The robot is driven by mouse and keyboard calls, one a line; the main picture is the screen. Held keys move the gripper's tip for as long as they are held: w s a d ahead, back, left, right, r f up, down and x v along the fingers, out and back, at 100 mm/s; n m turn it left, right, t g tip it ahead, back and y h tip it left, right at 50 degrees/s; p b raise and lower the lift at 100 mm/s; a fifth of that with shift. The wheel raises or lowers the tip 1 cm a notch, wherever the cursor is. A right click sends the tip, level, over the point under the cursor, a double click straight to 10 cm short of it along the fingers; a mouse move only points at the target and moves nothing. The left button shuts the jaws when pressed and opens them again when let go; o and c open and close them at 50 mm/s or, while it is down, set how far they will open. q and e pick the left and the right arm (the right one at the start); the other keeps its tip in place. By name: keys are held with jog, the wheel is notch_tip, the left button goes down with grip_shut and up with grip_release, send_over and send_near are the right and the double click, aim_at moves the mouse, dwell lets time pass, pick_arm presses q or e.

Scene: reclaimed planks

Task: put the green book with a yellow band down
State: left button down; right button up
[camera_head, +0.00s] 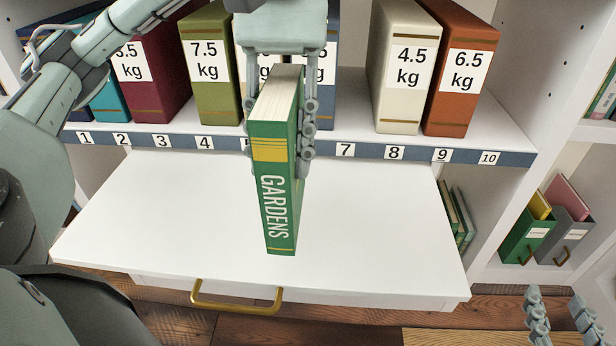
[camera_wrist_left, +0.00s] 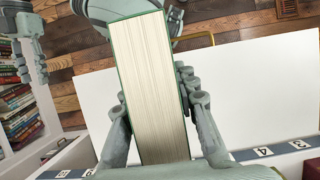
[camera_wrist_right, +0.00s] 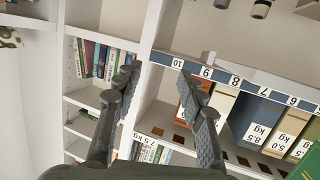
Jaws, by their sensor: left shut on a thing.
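The green book with a yellow band (camera_head: 274,190), lettered GARDENS on its spine, is held upright above the white pull-out board. My left gripper (camera_head: 281,130) is shut on it from above, with a finger along its right side; the other finger is mostly hidden. In the left wrist view the book's page block (camera_wrist_left: 152,85) fills the space between the left gripper's fingers (camera_wrist_left: 160,125). Whether the book's lower end touches the board cannot be told. My right gripper (camera_head: 560,315) is open and empty at the lower right; its spread fingers show in the right wrist view (camera_wrist_right: 163,105).
The white board (camera_head: 150,220) with a brass handle (camera_head: 236,308) is otherwise clear. Behind it, a shelf with numbered slots (camera_head: 345,150) holds several weight-labelled books, including a cream one (camera_head: 400,105) and an orange one (camera_head: 455,110). File boxes (camera_head: 530,235) stand at right.

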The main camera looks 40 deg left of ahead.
pick_arm(q)
jog(key=w+a+f, duration=0.1)
jog(key=w+f, duration=0.5)
jog(key=f, duration=0.1)
jog(key=shift+w+f+b, duration=0.15)
jog(key=shift+f+b, duration=0.2)
jog(key=shift+b, duration=0.05)
pick_arm(e)
jog(key=r, duration=0.1)
jog(key=a+r+t+y, duration=0.1)
jog(key=r, duration=0.1)
jog(key=a+r+t, duration=0.1)
jog(key=shift+a+r, duration=0.2)
jog(key=shift+r, duration=0.15)
jog(key=shift+r+y, duration=0.1)
jog(key=shift+y, duration=0.2)
pick_arm(q)
jog(key=shift+f, duration=0.15)
jog(key=c, duration=1.2)
grip_release()
pick_arm(e)
jog(key=shift+s+a+r+t, duration=0.1)
jog(key=shift+a+r+t, duration=0.2)
jog(key=shift+r+t, duration=0.4)
